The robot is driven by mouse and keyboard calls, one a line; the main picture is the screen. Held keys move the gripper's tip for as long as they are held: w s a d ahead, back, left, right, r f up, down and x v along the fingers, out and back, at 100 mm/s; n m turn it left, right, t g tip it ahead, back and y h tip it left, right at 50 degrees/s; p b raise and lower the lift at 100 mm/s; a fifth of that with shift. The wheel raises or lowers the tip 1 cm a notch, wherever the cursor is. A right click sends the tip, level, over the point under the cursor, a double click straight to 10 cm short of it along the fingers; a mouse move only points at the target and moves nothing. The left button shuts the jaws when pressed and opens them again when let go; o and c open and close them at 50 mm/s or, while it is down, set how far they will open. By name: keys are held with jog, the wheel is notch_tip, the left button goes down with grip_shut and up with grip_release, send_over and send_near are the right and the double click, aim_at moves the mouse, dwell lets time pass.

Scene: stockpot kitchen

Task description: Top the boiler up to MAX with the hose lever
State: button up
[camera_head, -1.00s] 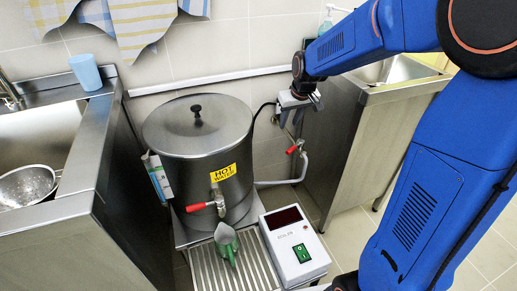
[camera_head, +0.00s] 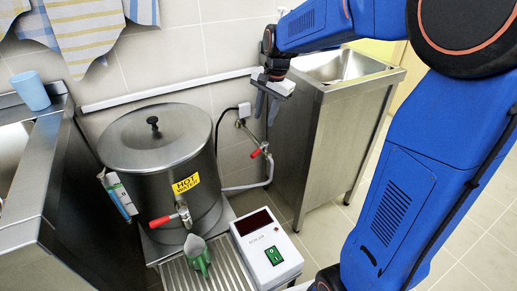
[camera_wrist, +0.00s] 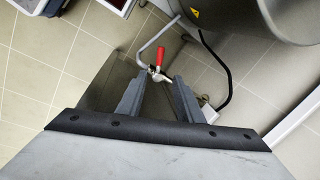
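The boiler (camera_head: 160,160) is a lidded steel pot with a yellow hot-water label and a red-handled tap (camera_head: 172,218). Its side also shows in the wrist view (camera_wrist: 270,18). The hose lever (camera_head: 258,152) is red, on a wall valve right of the boiler; in the wrist view the lever (camera_wrist: 158,60) stands just beyond my fingertips. A grey hose (camera_head: 262,184) runs from the valve toward the boiler. My gripper (camera_head: 268,108) is open and empty, above the valve; its two fingers (camera_wrist: 160,82) are apart. No MAX mark or water level is readable.
A control box (camera_head: 266,250) with a dark display and green switch stands before the boiler. A green-handled scoop (camera_head: 198,256) lies on the drip grate (camera_head: 222,272). A steel sink cabinet (camera_head: 335,130) stands close right of the valve. A black cable (camera_head: 218,125) runs from a wall plug.

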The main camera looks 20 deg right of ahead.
aim_at(256, 151)
jog(key=w+f, duration=0.1)
jog(key=f, duration=0.4)
jog(key=a+f, duration=0.1)
jog(key=f, duration=0.5)
jog(key=w+a+f, duration=0.1)
jog(key=f, duration=0.4)
jog(key=shift+w+f, duration=0.35)
jog(key=shift+f, duration=0.05)
jog(key=shift+c, duration=0.6)
grip_shut()
